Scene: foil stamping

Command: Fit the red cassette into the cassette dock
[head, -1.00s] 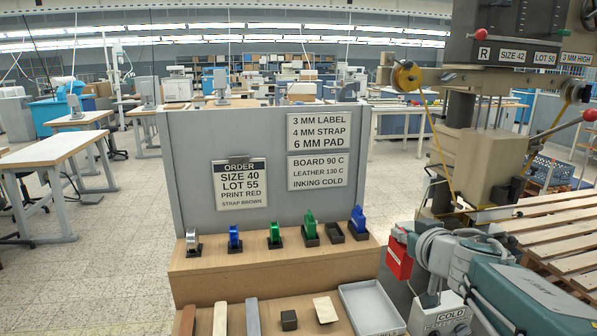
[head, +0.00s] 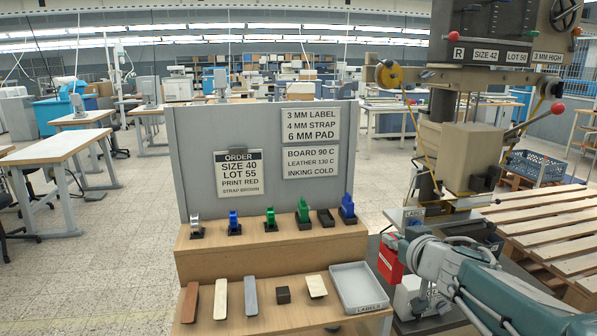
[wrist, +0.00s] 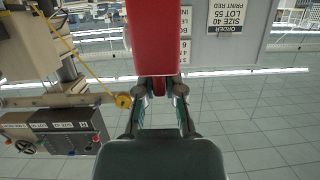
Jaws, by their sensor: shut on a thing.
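The red cassette (head: 390,260) is at the front of my arm in the head view, at the right end of the bench and in front of the stamping press. My gripper (wrist: 160,87) is shut on it in the wrist view, where the red cassette (wrist: 157,38) fills the top centre beyond the fingers. The press (head: 462,165) stands right of and behind the cassette, with a yellow foil roll (head: 388,75). I cannot make out the cassette dock for certain. The cassette is apart from the press head.
A stepped wooden bench (head: 230,262) carries blue and green rolls in small black holders, sample strips and a grey tray (head: 360,287). A grey board (head: 190,135) with signs stands behind. A wooden pallet (head: 555,235) and a blue crate (head: 535,165) are at the right.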

